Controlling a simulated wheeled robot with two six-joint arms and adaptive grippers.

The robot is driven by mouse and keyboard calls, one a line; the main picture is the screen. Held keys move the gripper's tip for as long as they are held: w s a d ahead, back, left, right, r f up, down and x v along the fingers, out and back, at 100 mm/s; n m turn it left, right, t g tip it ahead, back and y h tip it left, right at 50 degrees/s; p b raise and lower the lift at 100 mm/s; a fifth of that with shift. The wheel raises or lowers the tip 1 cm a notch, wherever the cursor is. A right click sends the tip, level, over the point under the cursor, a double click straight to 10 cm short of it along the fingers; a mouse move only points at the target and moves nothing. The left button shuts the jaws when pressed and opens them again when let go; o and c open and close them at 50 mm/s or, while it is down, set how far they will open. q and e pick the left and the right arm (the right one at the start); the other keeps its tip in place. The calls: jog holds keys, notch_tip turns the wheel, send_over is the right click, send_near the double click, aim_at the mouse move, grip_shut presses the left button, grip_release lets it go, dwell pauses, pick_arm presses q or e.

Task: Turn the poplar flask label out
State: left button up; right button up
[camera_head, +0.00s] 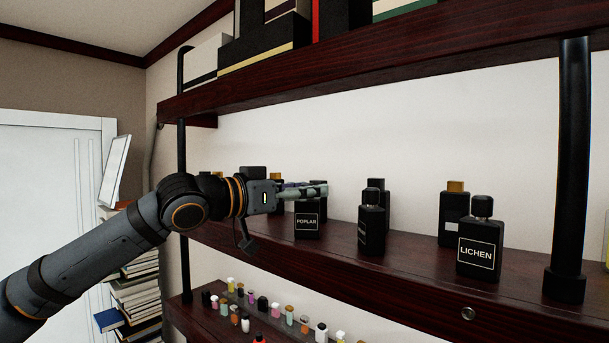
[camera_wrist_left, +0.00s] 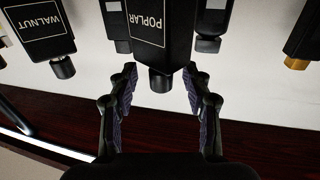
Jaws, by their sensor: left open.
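The poplar flask (camera_head: 307,226) is black and stands upright on the middle shelf, its POPLAR label facing outward in the head view. Its upper part is hidden by my left gripper (camera_head: 310,190), which reaches in from the left at cap height. In the left wrist view, which shows things upside down, the poplar flask (camera_wrist_left: 160,50) has its label facing the camera. There my left gripper (camera_wrist_left: 160,84) is open, with one finger to each side of the dark cap and gaps between. My right gripper is not in view.
The lichen flask (camera_head: 478,245) and an angled black flask (camera_head: 371,230) stand to the right, others behind. The walnut flask (camera_wrist_left: 42,30) is beside poplar in the wrist view. A black post (camera_head: 570,170) stands at right. Small colourful bottles (camera_head: 289,315) fill the lower shelf (camera_head: 195,320).

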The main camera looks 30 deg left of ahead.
pick_arm(q)
jog(key=shift+w+f, duration=0.15)
jog(key=shift+w, duration=0.35)
jog(key=shift+c, duration=2.2)
jog(key=shift+s, duration=0.3)
grip_shut()
jog(key=shift+w, duration=0.1)
